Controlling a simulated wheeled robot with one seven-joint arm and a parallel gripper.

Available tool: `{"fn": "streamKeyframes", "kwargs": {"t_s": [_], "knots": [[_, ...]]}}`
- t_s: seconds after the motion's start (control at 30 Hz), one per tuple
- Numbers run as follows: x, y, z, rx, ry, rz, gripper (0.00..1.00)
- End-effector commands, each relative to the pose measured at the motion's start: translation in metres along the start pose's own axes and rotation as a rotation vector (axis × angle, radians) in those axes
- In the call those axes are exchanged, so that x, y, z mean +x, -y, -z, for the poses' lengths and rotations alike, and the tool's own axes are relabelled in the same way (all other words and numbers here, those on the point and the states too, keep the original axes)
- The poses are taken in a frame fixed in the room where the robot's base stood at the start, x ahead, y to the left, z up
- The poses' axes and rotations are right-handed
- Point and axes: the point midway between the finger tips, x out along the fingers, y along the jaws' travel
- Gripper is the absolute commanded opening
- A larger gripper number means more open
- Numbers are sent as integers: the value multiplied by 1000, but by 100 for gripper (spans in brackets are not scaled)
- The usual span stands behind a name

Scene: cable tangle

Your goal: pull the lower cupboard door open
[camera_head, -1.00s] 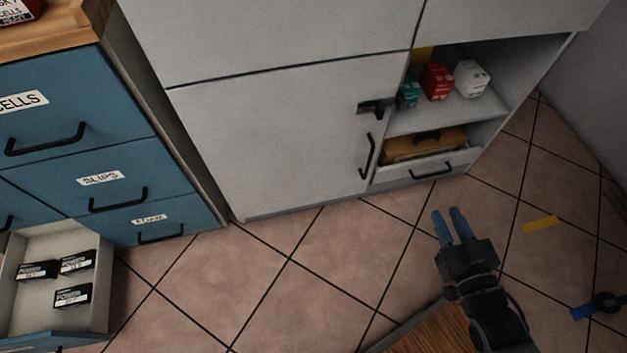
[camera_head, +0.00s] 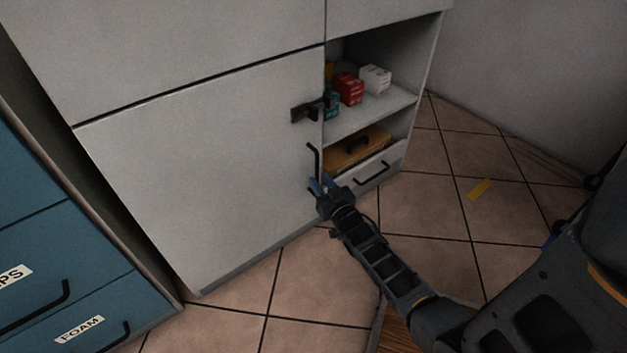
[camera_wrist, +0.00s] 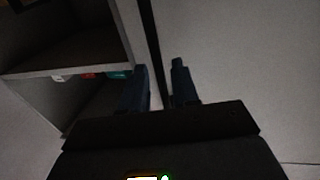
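The lower cupboard door (camera_head: 200,170) is a large grey panel in the head view and looks shut. Its black upright handle (camera_head: 313,157) is near the right edge. A dark latch (camera_head: 308,110) sits above the handle at that edge. My gripper (camera_head: 320,184) is at the handle's lower end, hiding part of it. In the wrist view the fingers of my gripper (camera_wrist: 160,75) are apart, with a dark vertical strip between and beyond them. I cannot tell whether that strip is the handle or the door gap. The door (camera_wrist: 240,60) fills the right of that view.
Right of the door, an open shelf (camera_head: 372,121) holds small boxes. Below are an orange case (camera_head: 360,146) and a small drawer with a handle (camera_head: 371,174). Blue drawers (camera_head: 50,240) stand at the left. A yellow strip (camera_head: 480,189) lies on the tiled floor.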

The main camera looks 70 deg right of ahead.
Motion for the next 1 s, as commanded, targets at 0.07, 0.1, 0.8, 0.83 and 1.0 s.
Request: {"fn": "streamKeyframes", "kwargs": {"t_s": [0.07, 0.1, 0.8, 0.83, 1.0], "knots": [[12, 1, -2, 0, -2, 1, 30], [17, 1, -2, 0, -2, 1, 30], [31, 1, 0, 0, 0, 1, 8], [31, 1, 0, 0, 0, 1, 5], [31, 1, 0, 0, 0, 1, 0]]}}
